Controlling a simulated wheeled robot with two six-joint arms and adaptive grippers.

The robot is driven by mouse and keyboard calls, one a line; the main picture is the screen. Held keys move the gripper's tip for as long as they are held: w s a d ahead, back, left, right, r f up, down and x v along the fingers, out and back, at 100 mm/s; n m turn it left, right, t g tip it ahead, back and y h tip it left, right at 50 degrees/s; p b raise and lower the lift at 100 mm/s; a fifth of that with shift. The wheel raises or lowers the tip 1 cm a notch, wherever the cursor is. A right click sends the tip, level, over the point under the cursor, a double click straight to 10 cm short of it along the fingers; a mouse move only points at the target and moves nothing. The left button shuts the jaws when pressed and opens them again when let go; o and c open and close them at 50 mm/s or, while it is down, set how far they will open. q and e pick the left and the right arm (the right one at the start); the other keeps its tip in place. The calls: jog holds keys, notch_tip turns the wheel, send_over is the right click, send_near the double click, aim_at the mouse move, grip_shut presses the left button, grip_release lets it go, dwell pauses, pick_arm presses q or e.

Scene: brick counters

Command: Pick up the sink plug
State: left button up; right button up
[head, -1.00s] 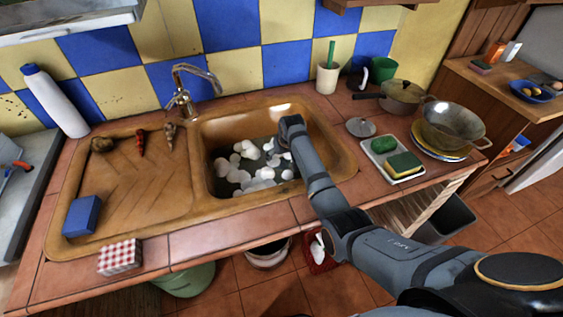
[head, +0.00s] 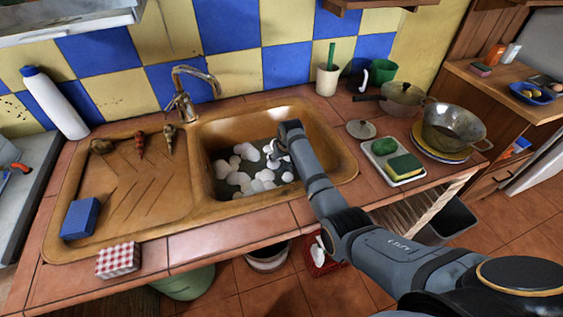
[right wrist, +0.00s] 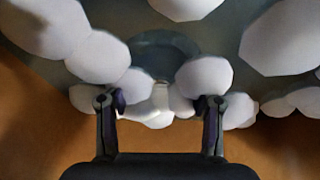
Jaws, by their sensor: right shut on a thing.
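The right gripper (right wrist: 160,102) reaches down into the brown sink basin, among the white foam. Its two fingers stand on either side of a small pale piece (right wrist: 160,98), which seems to be the sink plug. Foam balls hide much of it, and finger contact is hard to see. Beyond the fingertips, a dark round patch (right wrist: 166,48) shows on the basin floor, perhaps the drain. In the head view, the right gripper (head: 280,155) is small and partly covered by its own wrist. The left gripper is out of view.
The sink (head: 335,165) has a tap (head: 182,100) behind it. White foam (head: 240,178) covers much of the basin floor.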

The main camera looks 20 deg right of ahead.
notch_tip(320, 180, up, 10)
jog(key=shift+p, duration=0.3)
jog(key=shift+c, duration=0.6)
